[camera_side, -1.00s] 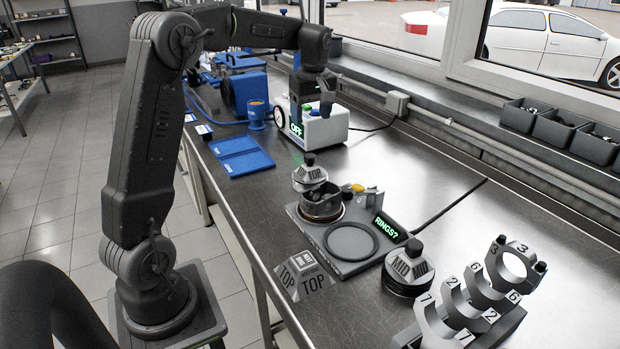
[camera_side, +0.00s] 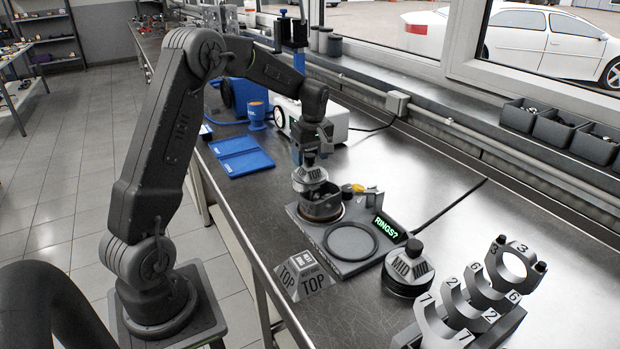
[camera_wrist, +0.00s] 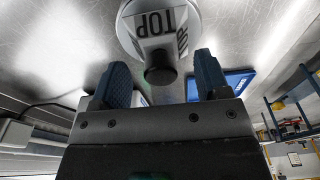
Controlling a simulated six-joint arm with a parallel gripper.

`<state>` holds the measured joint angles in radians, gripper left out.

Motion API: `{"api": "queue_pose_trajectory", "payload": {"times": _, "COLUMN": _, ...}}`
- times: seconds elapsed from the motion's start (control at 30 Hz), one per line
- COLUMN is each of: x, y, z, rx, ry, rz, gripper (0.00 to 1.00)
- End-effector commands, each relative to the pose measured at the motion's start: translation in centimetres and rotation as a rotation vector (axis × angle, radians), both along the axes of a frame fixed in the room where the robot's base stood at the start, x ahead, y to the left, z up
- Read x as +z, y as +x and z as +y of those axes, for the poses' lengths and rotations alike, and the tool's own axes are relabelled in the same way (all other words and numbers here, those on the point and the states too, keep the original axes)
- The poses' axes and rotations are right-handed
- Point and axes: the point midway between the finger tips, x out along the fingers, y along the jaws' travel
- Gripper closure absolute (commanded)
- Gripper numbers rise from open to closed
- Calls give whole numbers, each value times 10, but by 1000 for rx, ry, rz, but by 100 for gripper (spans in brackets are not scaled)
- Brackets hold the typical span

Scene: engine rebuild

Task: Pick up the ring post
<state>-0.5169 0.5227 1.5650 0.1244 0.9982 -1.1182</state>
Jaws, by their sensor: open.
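A grey faceted piece marked TOP with a black knob, which looks like the ring post (camera_side: 311,176), stands on a dark round holder (camera_side: 321,205) on the grey fixture. In the wrist view the TOP-marked post (camera_wrist: 151,26) points its black knob (camera_wrist: 160,75) toward me, between my fingertips. My gripper (camera_side: 309,157) is directly above the post, fingers pointing down. In the wrist view my gripper (camera_wrist: 163,70) shows two blue fingers apart, one on each side of the knob, with visible gaps. The side view partly hides the knob behind my gripper.
The grey fixture (camera_side: 347,268) carries a black ring (camera_side: 351,241) and a display reading RINGS? (camera_side: 391,228). A MID-marked piece (camera_side: 408,267), a TOP block (camera_side: 305,276) and numbered bearing caps (camera_side: 480,290) stand nearer. A white box (camera_side: 335,125) and blue mat (camera_side: 242,157) lie behind.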

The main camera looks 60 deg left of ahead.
Motion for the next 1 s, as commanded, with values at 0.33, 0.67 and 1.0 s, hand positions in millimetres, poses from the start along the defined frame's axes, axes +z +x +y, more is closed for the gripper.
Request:
{"api": "queue_pose_trajectory", "payload": {"times": 0.33, "x": -16, "y": -1, "z": 2, "rx": 0, "ry": 0, "rz": -1, "gripper": 31}}
{"api": "queue_pose_trajectory", "payload": {"times": 0.67, "x": -16, "y": 0, "z": 2, "rx": 0, "ry": 0, "rz": -1, "gripper": 57}}
{"api": "queue_pose_trajectory", "payload": {"times": 1.0, "x": -16, "y": -1, "z": 2, "rx": 0, "ry": 0, "rz": 0, "gripper": 89}}
